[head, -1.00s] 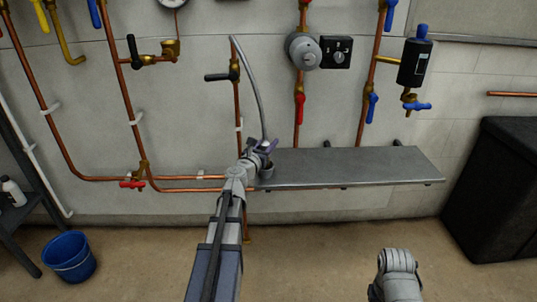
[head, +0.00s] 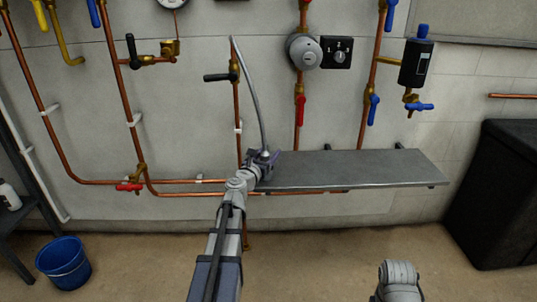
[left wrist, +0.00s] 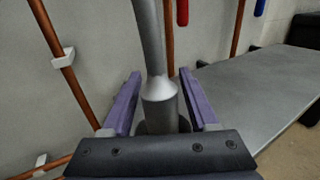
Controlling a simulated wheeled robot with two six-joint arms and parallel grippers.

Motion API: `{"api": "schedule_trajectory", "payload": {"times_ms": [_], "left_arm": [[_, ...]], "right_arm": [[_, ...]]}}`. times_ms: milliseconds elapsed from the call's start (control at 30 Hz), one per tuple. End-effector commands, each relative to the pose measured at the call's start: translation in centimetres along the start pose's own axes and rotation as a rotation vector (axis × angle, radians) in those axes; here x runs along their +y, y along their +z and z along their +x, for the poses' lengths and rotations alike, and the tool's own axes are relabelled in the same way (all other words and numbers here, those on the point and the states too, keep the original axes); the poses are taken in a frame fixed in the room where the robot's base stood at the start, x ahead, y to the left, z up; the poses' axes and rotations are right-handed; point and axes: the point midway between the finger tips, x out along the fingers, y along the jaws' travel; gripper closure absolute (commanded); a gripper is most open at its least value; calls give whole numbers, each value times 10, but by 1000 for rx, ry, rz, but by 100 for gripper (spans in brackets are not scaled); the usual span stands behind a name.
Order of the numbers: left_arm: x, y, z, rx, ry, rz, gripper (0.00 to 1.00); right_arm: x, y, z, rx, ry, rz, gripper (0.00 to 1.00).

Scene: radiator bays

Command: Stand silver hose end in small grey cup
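The silver hose (head: 259,97) hangs in an arc from the wall pipe, down to my left gripper (head: 265,158) at the shelf's left end. In the left wrist view the silver hose end (left wrist: 159,92) points down between the two purple fingers (left wrist: 161,103), which stand wide apart with gaps on both sides. A dark grey rounded shape, apparently the small grey cup (left wrist: 183,125), shows around its lower end; the hose end seems to stand in it, but the bottom is hidden. In the head view my gripper hides the cup. My right gripper is out of view.
The grey metal shelf (head: 350,169) is bare to the right. Copper pipes with valves line the wall behind, with a black-handled valve (head: 220,77) near the hose. A blue bucket (head: 63,263) stands on the floor at left, a black cabinet (head: 497,200) at right.

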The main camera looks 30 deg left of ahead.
Motion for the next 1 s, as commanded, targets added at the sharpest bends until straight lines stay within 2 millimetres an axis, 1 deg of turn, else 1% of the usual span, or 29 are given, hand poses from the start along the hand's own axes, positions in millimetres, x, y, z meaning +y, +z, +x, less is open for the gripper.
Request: {"api": "schedule_trajectory", "payload": {"times_ms": [33,67,300,467,500,800,900,1000], "left_arm": [[0,0,0,0,0,0,33],[0,0,0,0,0,0,30],[0,1,0,0,0,0,30],[0,11,-2,0,0,0,30],[-1,7,-13,0,1,0,30],[-1,7,-78,0,3,0,30],[-1,7,-94,0,2,0,30],[-1,7,-107,0,1,0,30]], "right_arm": [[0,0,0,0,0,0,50],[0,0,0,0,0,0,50],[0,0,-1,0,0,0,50],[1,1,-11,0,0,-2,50],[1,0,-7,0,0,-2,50],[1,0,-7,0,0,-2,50],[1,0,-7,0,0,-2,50],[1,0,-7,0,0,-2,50]]}}
